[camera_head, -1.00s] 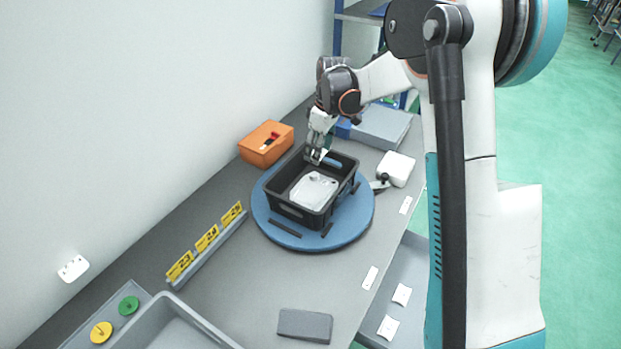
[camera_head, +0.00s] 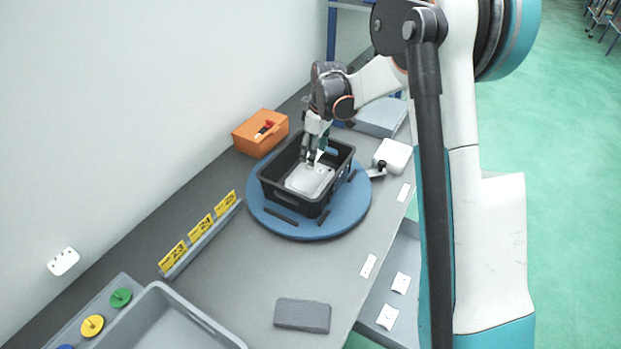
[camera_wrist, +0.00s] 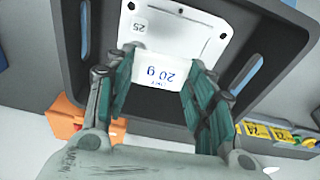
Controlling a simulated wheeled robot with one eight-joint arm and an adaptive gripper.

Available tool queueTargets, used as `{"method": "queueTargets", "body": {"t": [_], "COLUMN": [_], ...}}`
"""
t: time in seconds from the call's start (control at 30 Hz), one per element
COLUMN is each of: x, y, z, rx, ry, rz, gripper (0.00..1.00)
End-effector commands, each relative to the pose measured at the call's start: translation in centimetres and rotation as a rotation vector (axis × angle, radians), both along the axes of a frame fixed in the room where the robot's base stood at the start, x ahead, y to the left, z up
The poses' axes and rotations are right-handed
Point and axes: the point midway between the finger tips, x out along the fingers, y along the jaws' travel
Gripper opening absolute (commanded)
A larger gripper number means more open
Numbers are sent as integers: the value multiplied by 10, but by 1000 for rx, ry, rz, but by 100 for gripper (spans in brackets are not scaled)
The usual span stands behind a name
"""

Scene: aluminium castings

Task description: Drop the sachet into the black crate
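The black crate (camera_head: 312,205) stands on a round blue turntable (camera_head: 345,214). A pale grey casting (camera_head: 308,180) lies on its floor; in the wrist view the casting (camera_wrist: 205,22) bears a small 25 label. My gripper (camera_head: 311,161) points down inside the crate, above the casting. The white sachet (camera_wrist: 166,72), printed "20 g", sits between the two green finger pads in the wrist view, with its side edges against them. In the head view only a small white part of the sachet (camera_head: 319,156) shows beside the fingers.
An orange box (camera_head: 258,136) stands behind the crate on the left. A white block (camera_head: 393,155) and a grey case (camera_head: 381,117) are to the right. Number cards (camera_head: 201,226), a grey tray (camera_head: 205,320) and a grey block (camera_head: 302,315) are nearer.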

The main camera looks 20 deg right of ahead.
Motion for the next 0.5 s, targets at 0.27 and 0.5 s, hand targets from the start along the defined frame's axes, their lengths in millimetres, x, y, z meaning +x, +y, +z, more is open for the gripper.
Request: {"method": "queueTargets", "body": {"t": [0.27,0.5], "x": [0,0], "y": [0,0], "z": [0,3], "rx": [0,0], "ry": [0,0], "rz": [0,0], "gripper": [73,73]}}
